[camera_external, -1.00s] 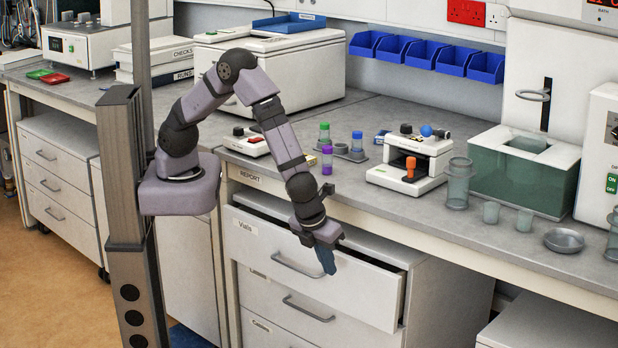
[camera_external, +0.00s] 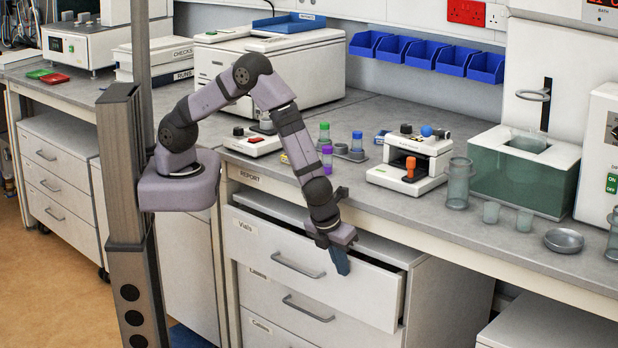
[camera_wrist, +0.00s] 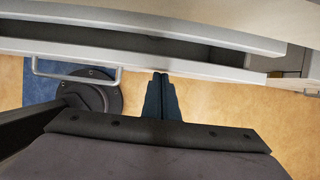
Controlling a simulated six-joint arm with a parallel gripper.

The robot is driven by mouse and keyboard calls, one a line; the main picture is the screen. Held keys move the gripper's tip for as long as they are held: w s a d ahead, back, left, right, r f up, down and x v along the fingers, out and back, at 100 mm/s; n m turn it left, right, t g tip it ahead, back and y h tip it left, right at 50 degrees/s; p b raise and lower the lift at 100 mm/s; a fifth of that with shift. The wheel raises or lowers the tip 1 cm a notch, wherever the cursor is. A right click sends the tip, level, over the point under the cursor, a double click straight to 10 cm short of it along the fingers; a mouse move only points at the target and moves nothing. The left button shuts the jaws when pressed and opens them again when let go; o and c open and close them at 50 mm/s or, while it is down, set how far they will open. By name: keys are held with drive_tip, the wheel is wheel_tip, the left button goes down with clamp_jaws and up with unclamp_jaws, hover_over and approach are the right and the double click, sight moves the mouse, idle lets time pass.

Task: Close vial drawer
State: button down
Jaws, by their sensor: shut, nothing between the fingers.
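The vial drawer (camera_external: 365,300) is the top drawer under the bench, labelled "Vials". It stands partly open, with a dark gap behind its front panel. Its metal handle (camera_external: 297,267) is left of my gripper (camera_external: 342,264). My gripper is shut and empty, pointing down by the drawer front. In the wrist view the closed fingers (camera_wrist: 160,80) lie just outside the drawer's front edge (camera_wrist: 200,67), right of the handle (camera_wrist: 76,78). I cannot tell whether the fingertips touch the panel. The drawer's contents are mostly hidden.
Other shut drawers (camera_external: 325,325) lie below. The benchtop above holds capped vials (camera_external: 357,141), a white device (camera_external: 409,165), glass beakers (camera_external: 457,185) and a water bath (camera_external: 525,175). Open floor (camera_wrist: 215,108) shows in front of the drawers.

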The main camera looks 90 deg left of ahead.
sight(351, 257)
drive_tip(key=w+a, duration=0.1)
drive_tip(key=w+a+p, duration=0.1)
drive_tip(key=w+a, duration=0.1)
drive_tip(key=shift+w+a+r, duration=0.1)
drive_tip(key=shift+w+a, duration=0.1)
drive_tip(key=shift+a, duration=0.05)
drive_tip(key=shift+s+d, duration=0.3)
drive_tip(key=shift+d, duration=0.1)
drive_tip(key=s+d+r, duration=0.5)
drive_tip(key=r, duration=0.4)
drive_tip(key=shift+s, duration=0.15)
